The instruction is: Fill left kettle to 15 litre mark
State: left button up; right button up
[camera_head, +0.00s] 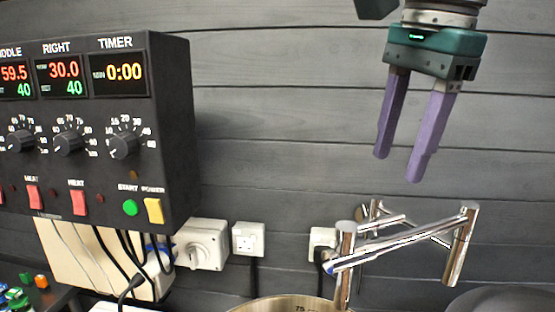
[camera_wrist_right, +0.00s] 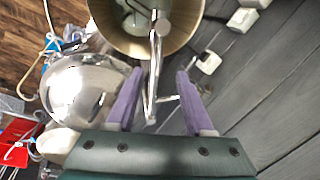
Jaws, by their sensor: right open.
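A metal kettle shows only its rim (camera_head: 275,304) at the bottom of the head view, with a number mark inside. In the wrist view an open kettle (camera_wrist_right: 112,42) shows at the top. I cannot tell whether it is the left one. A chrome jointed tap (camera_head: 352,262) stands by the kettle in the head view; its arm (camera_wrist_right: 155,60) also shows between my fingers in the wrist view. My right gripper (camera_head: 399,168), with purple fingers, is open and empty, pointing down above the tap and apart from it. My left gripper is not in view. The water level is hidden.
A black control box (camera_head: 110,130) with dials, switches and displays hangs at the left. Sockets (camera_head: 248,238) and cables are on the dark plank wall. A shiny rounded metal vessel (camera_wrist_right: 80,90) is left of my fingers in the wrist view. A dark rounded shape (camera_head: 500,299) is lower right.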

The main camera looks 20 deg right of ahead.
aim_at(378, 220)
jog(key=f+p, duration=0.1)
jog(key=f, duration=0.2)
jog(key=w+f+p, duration=0.1)
jog(key=f+p, duration=0.3)
jog(key=f, duration=0.1)
jog(key=shift+w+f, duration=0.4)
jog(key=shift+f, duration=0.35)
grip_shut()
jog(key=m, duration=0.1)
jog(key=s+m, duration=0.1)
jog(key=m, duration=0.1)
jog(key=a+m, duration=0.1)
jog(key=m, duration=0.1)
jog(key=shift+s+a+r+h+p, duration=0.1)
jog(key=shift+s+h+p, duration=0.2)
jog(key=shift+s+h, duration=0.1)
jog(key=m, duration=0.1)
jog(key=s+m, duration=0.1)
jog(key=m, duration=0.1)
jog(key=a+m, duration=0.1)
jog(key=shift+s+m+g+h, duration=0.2)
jog(key=shift+m+g+h, duration=0.1)
jog(key=shift+g, duration=0.1)
